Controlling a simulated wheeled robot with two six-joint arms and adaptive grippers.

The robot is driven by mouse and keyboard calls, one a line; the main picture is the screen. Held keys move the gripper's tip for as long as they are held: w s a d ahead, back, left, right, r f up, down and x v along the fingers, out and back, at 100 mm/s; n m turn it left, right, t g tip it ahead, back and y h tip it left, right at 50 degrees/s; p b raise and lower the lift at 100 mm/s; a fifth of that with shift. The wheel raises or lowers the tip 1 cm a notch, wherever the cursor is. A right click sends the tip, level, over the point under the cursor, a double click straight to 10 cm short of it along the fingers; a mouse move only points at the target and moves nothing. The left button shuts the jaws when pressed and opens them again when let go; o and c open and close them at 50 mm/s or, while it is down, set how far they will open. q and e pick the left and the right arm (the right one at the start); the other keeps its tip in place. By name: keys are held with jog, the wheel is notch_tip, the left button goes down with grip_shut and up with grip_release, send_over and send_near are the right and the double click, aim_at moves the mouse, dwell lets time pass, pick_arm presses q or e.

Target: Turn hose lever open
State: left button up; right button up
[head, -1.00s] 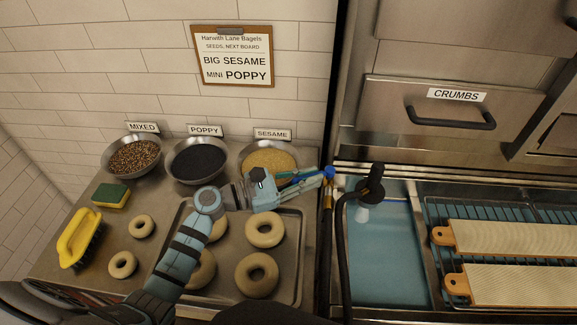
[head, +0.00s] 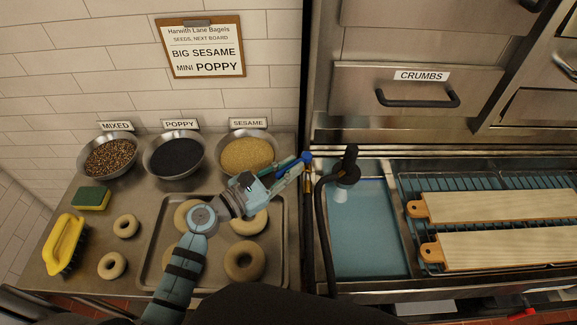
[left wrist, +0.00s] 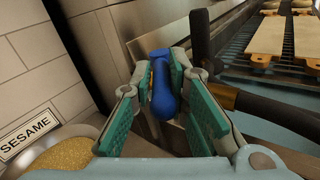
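The hose lever (head: 306,158) has a rounded blue handle. It sits by the hose's brass fitting (head: 308,182), at the left edge of the sink. My left gripper (head: 295,168) reaches it from the left, fingertips at the handle. In the left wrist view the blue lever (left wrist: 162,88) stands between the two teal-padded fingers of my left gripper (left wrist: 162,75). The fingers are apart on either side of it; firm contact is not clear. The black hose (head: 318,225) runs up to a spray head (head: 349,165). My right gripper is not in view.
A tray (head: 284,270) of bagels lies under my left arm. The sesame bowl (head: 247,153) is close behind the gripper. The blue sink basin (head: 368,235) and wooden boards (head: 500,205) on a rack are to the right. A steel cabinet wall stands behind.

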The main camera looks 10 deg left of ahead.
pick_arm(q)
jog(key=shift+o, duration=1.1)
jog(key=shift+s, duration=0.1)
